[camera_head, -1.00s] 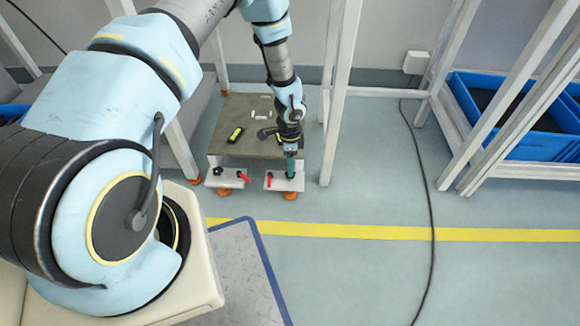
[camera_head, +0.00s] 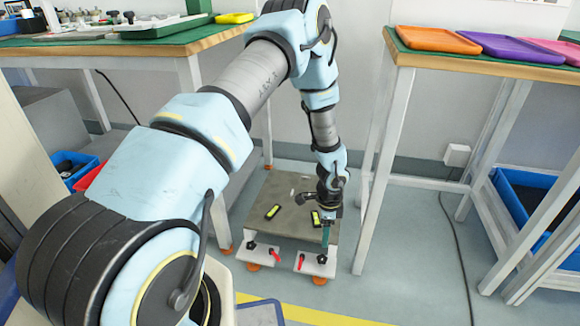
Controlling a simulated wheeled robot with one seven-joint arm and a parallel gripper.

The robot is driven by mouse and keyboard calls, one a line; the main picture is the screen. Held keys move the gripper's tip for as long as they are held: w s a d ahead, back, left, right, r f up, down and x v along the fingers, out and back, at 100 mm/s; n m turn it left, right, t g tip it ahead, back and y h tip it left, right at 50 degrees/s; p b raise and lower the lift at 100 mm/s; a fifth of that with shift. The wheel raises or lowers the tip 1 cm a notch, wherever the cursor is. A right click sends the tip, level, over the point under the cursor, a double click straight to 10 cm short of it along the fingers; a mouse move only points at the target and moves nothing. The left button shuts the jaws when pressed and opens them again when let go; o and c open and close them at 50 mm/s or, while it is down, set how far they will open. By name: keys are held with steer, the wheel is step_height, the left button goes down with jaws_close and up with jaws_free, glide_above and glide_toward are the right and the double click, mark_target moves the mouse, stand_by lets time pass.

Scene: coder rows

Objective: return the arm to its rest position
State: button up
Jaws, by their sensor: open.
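My arm, light blue and grey, reaches from the lower left up over an elbow and hangs down at the centre of the view. My gripper (camera_head: 325,234) is at its lower end, pointing down by the front right part of a low grey-topped platform (camera_head: 290,222). Its fingers are small in the picture, look open and have nothing visible between them. I cannot tell whether they touch the platform.
Black-and-yellow items (camera_head: 272,212) lie on the platform, which has red levers (camera_head: 300,262) at its front. A right table (camera_head: 480,66) carries an orange tray (camera_head: 438,39) and a purple tray (camera_head: 510,47). A left table (camera_head: 150,45) stands behind my arm. A blue bin (camera_head: 535,200) is at right.

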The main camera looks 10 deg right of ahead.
steer(key=w+a+r+n+t, duration=0.1)
steer(key=w+a+r+n, duration=0.3)
steer(key=a+r, duration=0.5)
steer(key=w+a+r+n, duration=0.1)
steer(key=a+r+n, duration=0.55)
steer(key=r, duration=0.45)
steer(key=s+a+r+n, duration=0.5)
steer(key=a+r, duration=0.2)
steer(key=s+a+r+n, duration=0.5)
steer(key=a+r+n, duration=0.1)
steer(key=a, duration=0.2)
step_height(320, 180, up, 35)
steer(key=p, duration=3.5)
steer(key=shift+w+d+f+m+t, duration=0.15)
steer(key=shift+w+d+m+t, duration=0.1)
steer(key=shift+w+m+t, duration=0.1)
